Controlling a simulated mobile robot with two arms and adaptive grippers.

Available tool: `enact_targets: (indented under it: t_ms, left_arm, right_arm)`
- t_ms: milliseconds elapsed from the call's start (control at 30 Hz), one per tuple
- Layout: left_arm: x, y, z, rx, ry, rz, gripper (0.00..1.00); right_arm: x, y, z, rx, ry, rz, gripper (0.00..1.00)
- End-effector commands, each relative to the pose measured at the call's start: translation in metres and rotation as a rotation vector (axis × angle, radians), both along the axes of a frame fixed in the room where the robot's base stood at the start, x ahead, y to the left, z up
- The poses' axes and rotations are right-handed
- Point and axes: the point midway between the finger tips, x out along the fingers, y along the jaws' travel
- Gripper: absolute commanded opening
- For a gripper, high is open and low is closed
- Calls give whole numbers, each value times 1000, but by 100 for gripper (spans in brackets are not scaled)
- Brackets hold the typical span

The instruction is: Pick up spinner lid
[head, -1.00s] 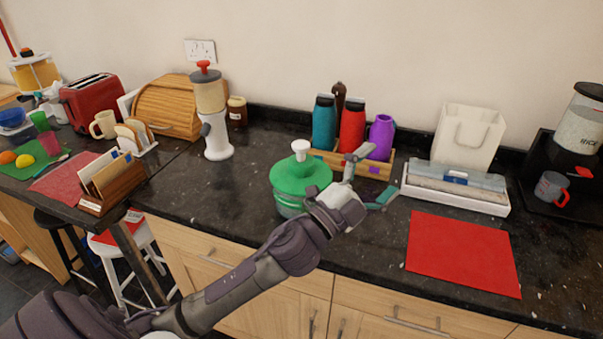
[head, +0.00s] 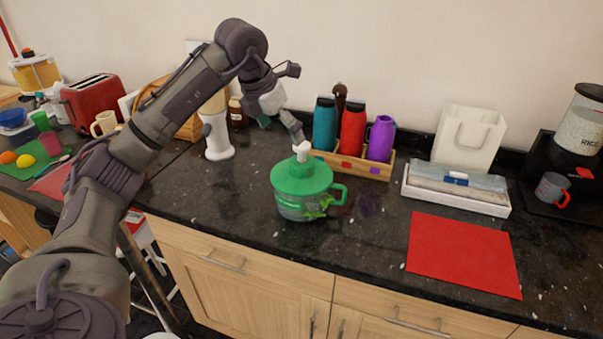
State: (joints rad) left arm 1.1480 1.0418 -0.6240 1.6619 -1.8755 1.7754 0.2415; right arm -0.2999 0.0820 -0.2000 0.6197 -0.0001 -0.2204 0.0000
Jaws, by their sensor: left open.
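The spinner lid (head: 302,177) is a green dome with a white knob (head: 302,147) on top. It sits on the clear spinner bowl (head: 300,208), which has a green handle at its right and green leaves inside. The bowl stands on the dark counter near its front edge. My left gripper (head: 283,130) is open and empty, above and behind the lid, pointing down. One finger appears close to the knob; I cannot tell if it touches. My right gripper is not in view.
A wooden caddy (head: 365,170) holds teal, red and purple bottles behind the bowl at right. A white and wooden-coloured dispenser (head: 217,138) stands at left, partly behind my arm. A red mat (head: 463,255) lies at right. Counter left of the bowl is clear.

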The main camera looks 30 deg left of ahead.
Motion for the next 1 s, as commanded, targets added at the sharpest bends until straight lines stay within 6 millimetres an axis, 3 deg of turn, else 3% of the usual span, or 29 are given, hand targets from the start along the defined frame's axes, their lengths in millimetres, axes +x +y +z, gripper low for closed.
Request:
enact_targets:
  t_ms: [300, 533, 767, 1000]
  left_arm:
    - [23, -7, -56, -4, 5, -5, 97]
    - [31, -9, -72, -4, 2, -6, 97]
    - [49, -16, -97, -5, 5, -7, 97]
    - [55, -16, -116, -4, 1, -6, 97]
  right_arm:
    - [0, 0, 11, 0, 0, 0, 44]
    - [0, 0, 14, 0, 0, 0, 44]
    - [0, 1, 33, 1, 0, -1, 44]
    - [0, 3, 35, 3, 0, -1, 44]
